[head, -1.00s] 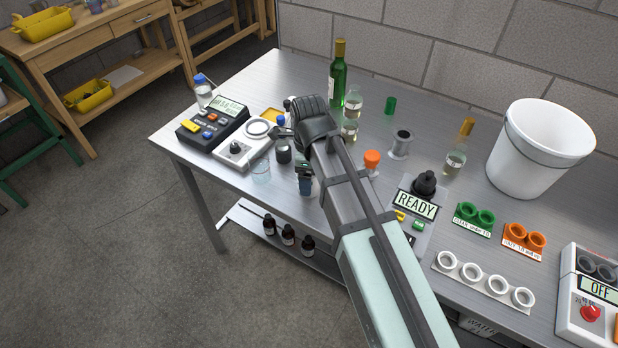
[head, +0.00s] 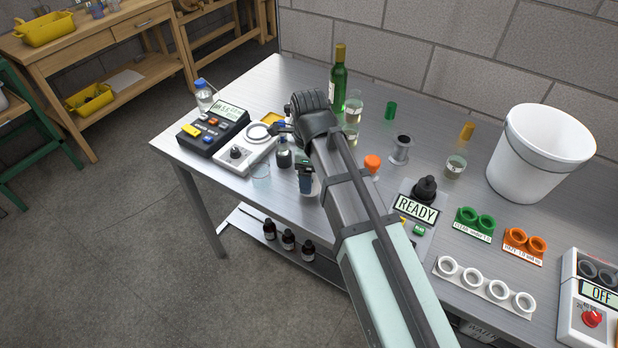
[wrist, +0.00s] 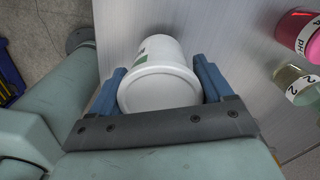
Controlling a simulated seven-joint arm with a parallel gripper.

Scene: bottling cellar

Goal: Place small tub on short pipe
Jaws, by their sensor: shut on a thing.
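A white small tub (wrist: 158,88) with a green patch on its side is between the two blue fingers of my gripper (wrist: 158,68) in the wrist view. The fingers are shut on its sides, and its round end faces the camera. In the head view my arm hides most of the gripper; a blue finger (head: 305,178) shows below the wrist, with a sliver of white beside it.
An orange stopper (head: 372,164) stands between my arm and the flanged cylinder. A green bottle (head: 339,82), clear bottles (head: 354,105) and a cork-coloured-top flask (head: 456,165) stand nearby. A white bucket (head: 530,160) is at right. Meters (head: 215,130) and small bottles crowd the left.

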